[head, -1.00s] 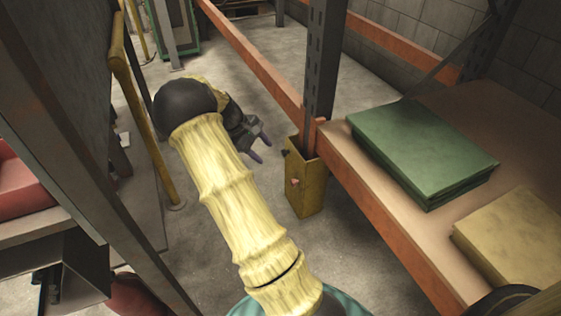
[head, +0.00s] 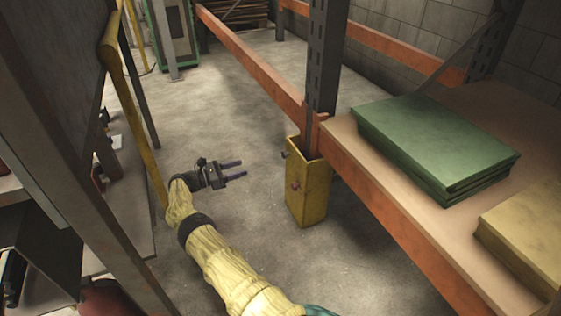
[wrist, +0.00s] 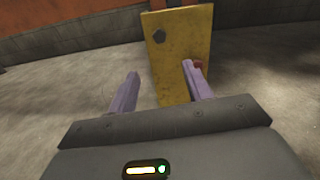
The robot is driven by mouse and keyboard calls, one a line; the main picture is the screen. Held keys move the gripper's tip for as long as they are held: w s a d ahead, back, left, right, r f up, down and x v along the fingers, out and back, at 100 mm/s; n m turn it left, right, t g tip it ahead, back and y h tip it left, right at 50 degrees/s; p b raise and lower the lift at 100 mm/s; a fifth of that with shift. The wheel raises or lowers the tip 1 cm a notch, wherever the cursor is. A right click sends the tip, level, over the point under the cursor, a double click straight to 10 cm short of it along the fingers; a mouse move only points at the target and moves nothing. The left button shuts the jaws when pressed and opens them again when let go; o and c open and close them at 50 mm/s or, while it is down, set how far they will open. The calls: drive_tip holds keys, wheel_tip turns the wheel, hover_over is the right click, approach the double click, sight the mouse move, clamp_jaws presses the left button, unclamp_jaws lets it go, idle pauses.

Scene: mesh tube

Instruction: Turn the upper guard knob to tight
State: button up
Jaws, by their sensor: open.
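The yellow post guard (head: 309,200) stands on the floor at the foot of the rack upright. A small upper knob (head: 286,154) sticks out near its top left edge, and a reddish lower knob (head: 295,186) sits below it. In the wrist view, the guard (wrist: 182,80) is ahead, with a dark knob (wrist: 159,36) high on its face. A red knob (wrist: 199,64) there is partly hidden by my right finger. My gripper (head: 243,169) is open and empty, left of the guard and apart from it; its fingers also show in the wrist view (wrist: 161,70).
An orange rack beam (head: 395,220) and shelf run to the right of the guard, with green boards (head: 430,145) on top. A yellow rail (head: 140,110) and grey panel stand close on the left of my arm. The floor between is clear.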

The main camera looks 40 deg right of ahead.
idle(0.3)
drive_tip(key=b, duration=0.4)
approach(283, 155)
drive_tip(key=x, duration=0.8)
drive_tip(key=shift+w+f, duration=0.15)
drive_tip(key=shift+f, duration=0.25)
drive_tip(key=shift+d+r, duration=0.15)
drive_tip(key=shift+d, duration=0.45)
drive_tip(key=c, duration=1)
